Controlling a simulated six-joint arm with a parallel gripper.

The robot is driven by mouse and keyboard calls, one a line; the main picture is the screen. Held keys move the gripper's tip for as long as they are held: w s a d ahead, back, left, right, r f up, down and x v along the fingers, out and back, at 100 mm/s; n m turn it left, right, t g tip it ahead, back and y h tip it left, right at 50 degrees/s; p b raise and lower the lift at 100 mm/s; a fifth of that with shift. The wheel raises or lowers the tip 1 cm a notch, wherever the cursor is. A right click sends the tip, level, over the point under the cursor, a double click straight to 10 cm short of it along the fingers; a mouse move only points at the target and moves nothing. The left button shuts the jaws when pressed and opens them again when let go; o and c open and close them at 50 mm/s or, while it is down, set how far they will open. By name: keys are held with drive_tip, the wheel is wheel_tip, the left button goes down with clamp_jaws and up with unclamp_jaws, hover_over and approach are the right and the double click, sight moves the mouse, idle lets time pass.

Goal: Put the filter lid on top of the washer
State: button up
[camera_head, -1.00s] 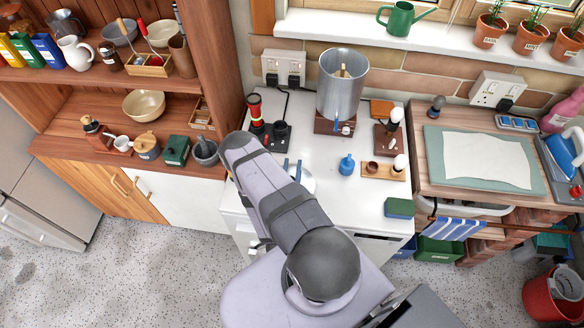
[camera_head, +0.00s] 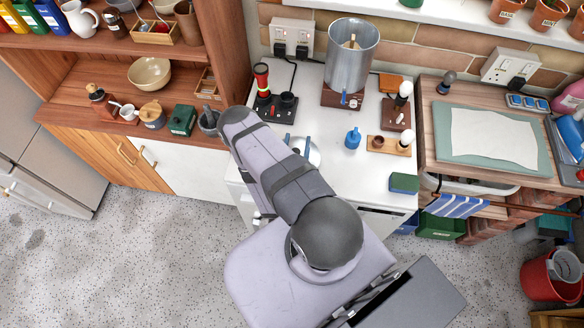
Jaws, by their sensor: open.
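A white round disc (camera_head: 314,155), partly hidden behind my arm, lies on the white top of what looks like the washer (camera_head: 345,187); I cannot tell if this disc is the filter lid. Two slim blue pieces, which look like my gripper's fingers (camera_head: 297,142), stand apart just beyond my arm, near the disc. Nothing shows between them; the rest of my gripper is hidden. A small blue knobbed piece (camera_head: 352,138) stands on the white top to the right, apart from the fingers.
A metal cylinder (camera_head: 350,62) on a brown base stands behind. A wooden block with egg-shaped pieces (camera_head: 388,145) and a green-and-blue sponge (camera_head: 404,183) are at right. A dark stand with knobs (camera_head: 275,108) is at back left. Clear white surface lies in front of the blue piece.

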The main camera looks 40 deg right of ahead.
drive_tip(key=b+v, duration=0.1)
drive_tip(key=v, duration=0.5)
drive_tip(key=shift+s+a+b, duration=0.15)
drive_tip(key=shift+a+b, duration=0.2)
drive_tip(key=shift+b, duration=0.05)
drive_tip(key=shift+b+v, duration=0.45)
drive_tip(key=shift+v, duration=0.85)
drive_tip(key=shift+s+a, duration=0.35)
drive_tip(key=shift+s, duration=0.15)
drive_tip(key=shift+r, duration=0.1)
